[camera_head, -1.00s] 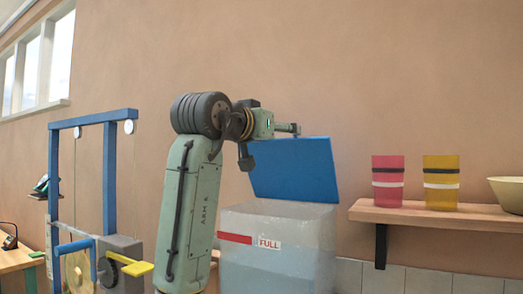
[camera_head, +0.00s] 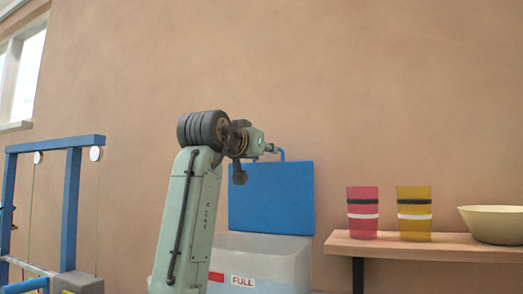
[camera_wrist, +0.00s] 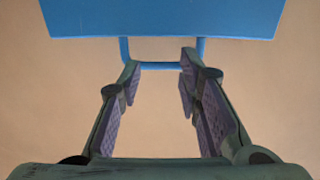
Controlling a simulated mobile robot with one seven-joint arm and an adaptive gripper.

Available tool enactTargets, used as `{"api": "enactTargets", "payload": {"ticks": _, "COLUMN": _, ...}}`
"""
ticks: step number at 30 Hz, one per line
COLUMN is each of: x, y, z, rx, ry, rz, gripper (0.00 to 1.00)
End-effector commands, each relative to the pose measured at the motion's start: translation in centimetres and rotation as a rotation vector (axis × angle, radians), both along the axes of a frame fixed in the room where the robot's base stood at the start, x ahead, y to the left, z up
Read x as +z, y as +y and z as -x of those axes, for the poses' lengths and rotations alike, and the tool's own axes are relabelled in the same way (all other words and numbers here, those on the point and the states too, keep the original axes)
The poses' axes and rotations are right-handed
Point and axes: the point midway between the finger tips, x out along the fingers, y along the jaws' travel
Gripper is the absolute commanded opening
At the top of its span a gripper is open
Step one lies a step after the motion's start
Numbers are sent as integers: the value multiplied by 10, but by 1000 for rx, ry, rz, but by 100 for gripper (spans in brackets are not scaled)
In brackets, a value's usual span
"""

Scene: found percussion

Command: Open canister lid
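The canister (camera_head: 262,258) is a translucent whitish box with a red mark and a "FULL" label. Its blue lid (camera_head: 270,197) stands raised, about upright, at the canister's back. A thin blue handle loop (camera_head: 282,154) shows at the lid's top edge. In the wrist view the lid (camera_wrist: 165,18) fills the top, and its handle (camera_wrist: 160,65) crosses just beyond the fingers. My gripper (camera_wrist: 158,85) is open, with a wide gap between its fingers and nothing held. In the head view it is at the lid's upper left, mostly hidden by the wrist.
A wooden shelf (camera_head: 420,248) on the right holds a red cup (camera_head: 362,222), a yellow cup (camera_head: 414,224) and a pale bowl (camera_head: 495,224). A blue frame (camera_head: 70,215) stands at the left. The wall above is bare.

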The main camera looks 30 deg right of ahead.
Motion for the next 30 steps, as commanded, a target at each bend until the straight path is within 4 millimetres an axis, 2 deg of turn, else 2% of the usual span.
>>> {"api": "enactTargets", "payload": {"ticks": 2, "x": 0, "y": 0, "z": 0, "rx": 0, "ry": 1, "rz": -1, "gripper": 39}}
{"api": "enactTargets", "payload": {"ticks": 21, "x": -1, "y": 0, "z": 0, "rx": 0, "ry": 1, "rz": -2, "gripper": 82}}
{"api": "enactTargets", "payload": {"ticks": 30, "x": -1, "y": 1, "z": 0, "rx": 0, "ry": 1, "rz": -1, "gripper": 82}}
